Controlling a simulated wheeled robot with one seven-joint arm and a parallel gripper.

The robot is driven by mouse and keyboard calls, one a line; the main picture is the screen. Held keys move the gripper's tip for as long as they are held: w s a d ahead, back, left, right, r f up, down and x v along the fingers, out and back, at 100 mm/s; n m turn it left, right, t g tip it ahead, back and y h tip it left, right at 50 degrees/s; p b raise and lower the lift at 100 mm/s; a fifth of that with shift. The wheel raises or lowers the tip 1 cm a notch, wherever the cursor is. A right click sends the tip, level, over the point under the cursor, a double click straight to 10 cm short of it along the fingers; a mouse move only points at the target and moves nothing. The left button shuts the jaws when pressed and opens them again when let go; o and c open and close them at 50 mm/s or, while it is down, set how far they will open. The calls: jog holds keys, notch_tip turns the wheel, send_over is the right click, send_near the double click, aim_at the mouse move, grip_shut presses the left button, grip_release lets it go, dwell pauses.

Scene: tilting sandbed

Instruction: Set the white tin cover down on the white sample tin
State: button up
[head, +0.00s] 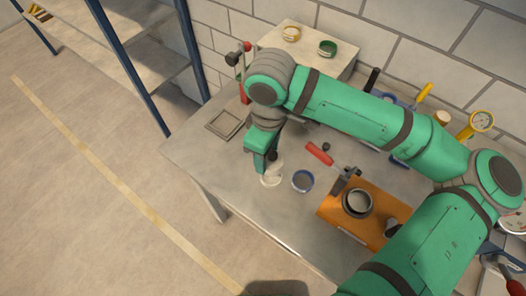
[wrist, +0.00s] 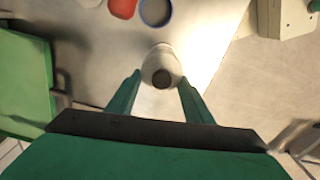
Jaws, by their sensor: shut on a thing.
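My gripper (head: 265,166) points down over the near left part of the grey table. Its two fingers show in the wrist view (wrist: 160,80), shut on the white tin cover (wrist: 149,72), a pale round piece with a dark knob between the fingertips. In the head view, the white sample tin (head: 272,182) stands on the table right below the gripper, partly hidden by the fingers. Cover and tin overlap in both views, so I cannot tell whether they touch or a small gap is left.
A blue-rimmed tin (head: 302,181) stands close to the right. A red-handled tool (head: 320,153) and an orange block (head: 345,206) with a round metal piece lie farther right. A square frame (head: 224,124) lies at the left. A raised box (head: 300,66) at the back bears yellow and green rings.

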jog(key=shift+s+a+f, duration=0.15)
jog(key=shift+s+f, duration=0.05)
jog(key=shift+f, duration=0.5)
jog(key=shift+d+f, duration=0.25)
jog(key=shift+f, duration=0.65)
jog(key=shift+s+a+f, duration=0.1)
jog(key=shift+f, duration=0.35)
jog(key=shift+f, duration=0.45)
jog(key=o, duration=1.2)
jog(key=shift+c, duration=0.2)
jog(key=shift+o, duration=0.6)
